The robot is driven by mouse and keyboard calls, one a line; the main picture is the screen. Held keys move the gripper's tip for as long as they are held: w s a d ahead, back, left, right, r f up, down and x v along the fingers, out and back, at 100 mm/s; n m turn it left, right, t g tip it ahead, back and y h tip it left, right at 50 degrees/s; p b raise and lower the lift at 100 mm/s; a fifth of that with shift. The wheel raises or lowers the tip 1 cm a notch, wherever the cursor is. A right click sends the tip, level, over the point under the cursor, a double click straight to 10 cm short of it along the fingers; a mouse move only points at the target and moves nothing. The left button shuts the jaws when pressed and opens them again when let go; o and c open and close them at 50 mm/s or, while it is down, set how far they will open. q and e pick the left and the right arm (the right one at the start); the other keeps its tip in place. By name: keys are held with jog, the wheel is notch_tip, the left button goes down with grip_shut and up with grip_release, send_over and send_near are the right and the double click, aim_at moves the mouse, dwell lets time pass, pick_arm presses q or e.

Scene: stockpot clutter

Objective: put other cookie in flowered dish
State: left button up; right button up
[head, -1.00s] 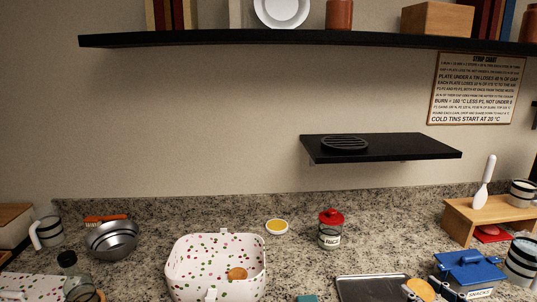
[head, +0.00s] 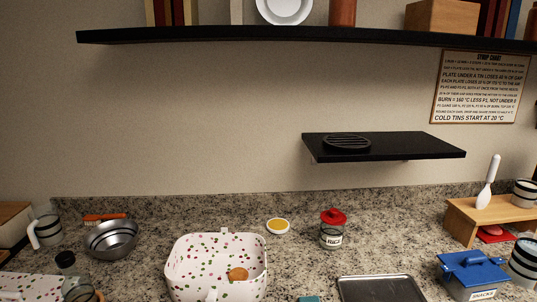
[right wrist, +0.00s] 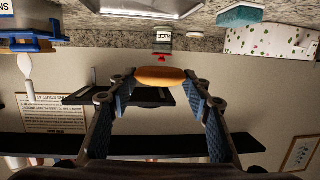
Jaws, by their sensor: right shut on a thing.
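The flowered dish (head: 215,247) is white with red and green specks and stands at the front of the counter in the head view. One round brown cookie (head: 238,274) lies inside it. My right gripper (right wrist: 162,80) shows in the right wrist view, shut on another cookie (right wrist: 160,75), which sits between its fingertips. In that upside-down view the flowered dish (right wrist: 268,42) is at the upper right, apart from the held cookie. The right gripper is out of the head view. My left gripper shows in neither view.
A metal tray (head: 380,289) lies right of the dish, with a blue snack pot (head: 472,274) further right. A teal block (head: 309,299) is at the front edge. A red-lidded jar (head: 333,230) and small yellow-filled dish (head: 278,226) stand behind. A black shelf (head: 420,144) juts from the wall.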

jog(key=s+a+r+n+g+y, duration=0.3)
jog(key=a+n+y, duration=0.15)
jog(key=a, duration=0.25)
jog(key=s+a+r+n+g+y, duration=0.3)
jog(key=s+a+n+y, duration=0.1)
jog(key=a+y, duration=0.15)
jog(key=shift+n, duration=0.25)
jog(key=f+b, duration=0.2)
jog(key=f, duration=0.1)
jog(key=f+b, duration=0.2)
jog(key=shift+a, duration=0.3)
